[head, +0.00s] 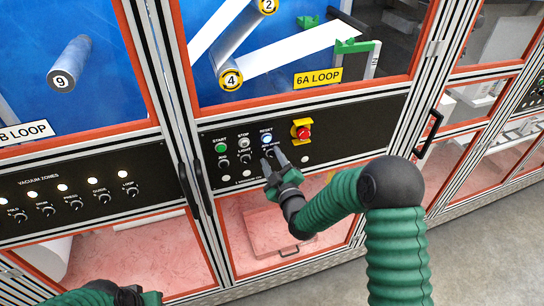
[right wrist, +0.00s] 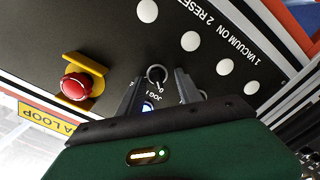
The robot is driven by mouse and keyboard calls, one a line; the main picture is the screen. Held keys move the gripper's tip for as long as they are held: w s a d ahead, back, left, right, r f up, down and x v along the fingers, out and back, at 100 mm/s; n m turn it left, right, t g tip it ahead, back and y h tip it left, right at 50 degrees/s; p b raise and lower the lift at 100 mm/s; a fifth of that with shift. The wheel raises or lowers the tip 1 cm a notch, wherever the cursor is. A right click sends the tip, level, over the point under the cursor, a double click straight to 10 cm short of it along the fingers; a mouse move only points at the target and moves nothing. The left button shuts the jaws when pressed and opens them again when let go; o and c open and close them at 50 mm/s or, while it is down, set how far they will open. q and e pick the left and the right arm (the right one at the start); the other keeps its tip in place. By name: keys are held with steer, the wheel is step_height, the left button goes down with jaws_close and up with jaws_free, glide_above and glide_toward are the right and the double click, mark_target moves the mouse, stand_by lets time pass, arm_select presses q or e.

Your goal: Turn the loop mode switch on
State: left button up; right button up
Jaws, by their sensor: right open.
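My right gripper (head: 276,158) is open and empty at the dark control panel, pointing at the right end of a row of small rotary switches. In the right wrist view its fingertips (right wrist: 157,82) stand either side of a round black switch (right wrist: 157,74) with a pale mark. Whether they touch it I cannot tell. Its label is upside down and partly hidden, so I cannot confirm it as the loop mode switch. Two other switches (head: 224,163) (head: 245,158) sit to its left in the head view. My left gripper (head: 135,294) shows only partly at the bottom edge.
A red emergency stop (head: 303,132) on a yellow base sits right of the gripper. Above the switches are a green start button (head: 221,148) and a lit reset button (head: 266,138). Black door handles (head: 190,190) stick out left. A vacuum zones panel (head: 75,195) is farther left.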

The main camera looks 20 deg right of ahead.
steer(key=shift+d, duration=0.1)
steer(key=shift+c, duration=0.4)
steer(key=shift+d, duration=0.1)
jaws_close()
steer(key=m+b, duration=0.8)
steer(key=m, duration=0.1)
steer(key=shift+d, duration=0.1)
steer(key=m+b, duration=0.2)
steer(key=m, duration=0.2)
steer(key=shift+d+m+b, duration=0.1)
steer(key=shift+m+b, duration=0.2)
steer(key=m+b, duration=0.1)
steer(key=m, duration=0.3)
steer(key=shift+b, duration=0.35)
steer(key=shift+d+r+m, duration=0.1)
steer(key=shift+m, duration=0.2)
